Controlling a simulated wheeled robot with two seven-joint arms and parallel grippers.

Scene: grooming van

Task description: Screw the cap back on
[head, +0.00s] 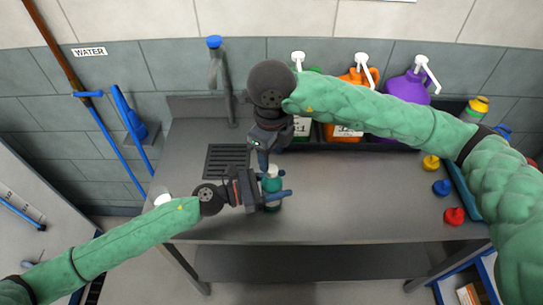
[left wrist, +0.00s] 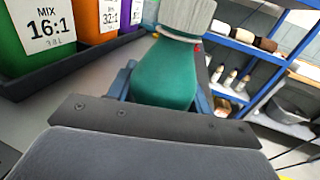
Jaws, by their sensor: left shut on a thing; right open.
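A teal bottle (head: 272,208) stands upright at the front middle of the steel table. My left gripper (head: 274,196) is shut around its body from the left. In the left wrist view the bottle (left wrist: 165,75) fills the middle, with a pale grey ribbed piece (left wrist: 186,18), seemingly the cap, over its neck. My right gripper (head: 264,160) is open, pointing down right at the bottle's top. Its fingers partly hide the top in the head view.
Green (head: 302,124), orange (head: 343,132) and purple (head: 408,86) pump jugs stand in a black tray at the back. Yellow (head: 431,162), blue (head: 442,187) and red (head: 454,216) caps lie at the right. A drain grate (head: 226,158) is left.

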